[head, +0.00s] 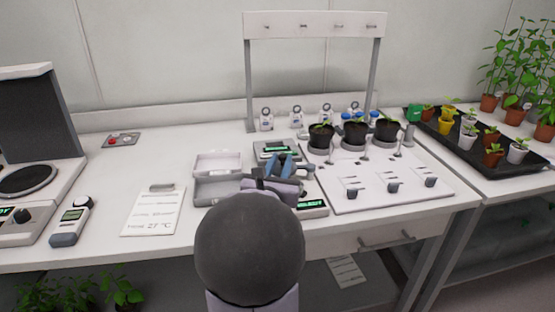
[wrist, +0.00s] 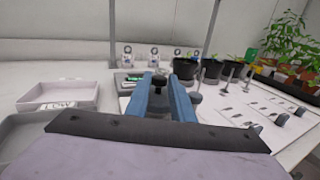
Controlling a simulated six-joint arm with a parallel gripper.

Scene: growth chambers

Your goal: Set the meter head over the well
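A handheld meter (head: 69,225) with a grey lower end lies on the left of the bench, and a small round head (head: 84,202) with a dark rim sits at its upper end. My gripper (head: 286,163) is over the middle of the bench, far right of that meter, between two units with green displays. Its blue fingers (wrist: 162,98) show from behind in the wrist view. A small dark piece (wrist: 159,82) shows between them; I cannot tell whether it is held or lies beyond. No well can be clearly made out.
Grey trays (head: 220,188) stand left of my gripper. A display unit (head: 275,150) stands behind it, another (head: 315,208) in front. Right of it are black pots (head: 354,133) and a white panel (head: 380,190) with knobs.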

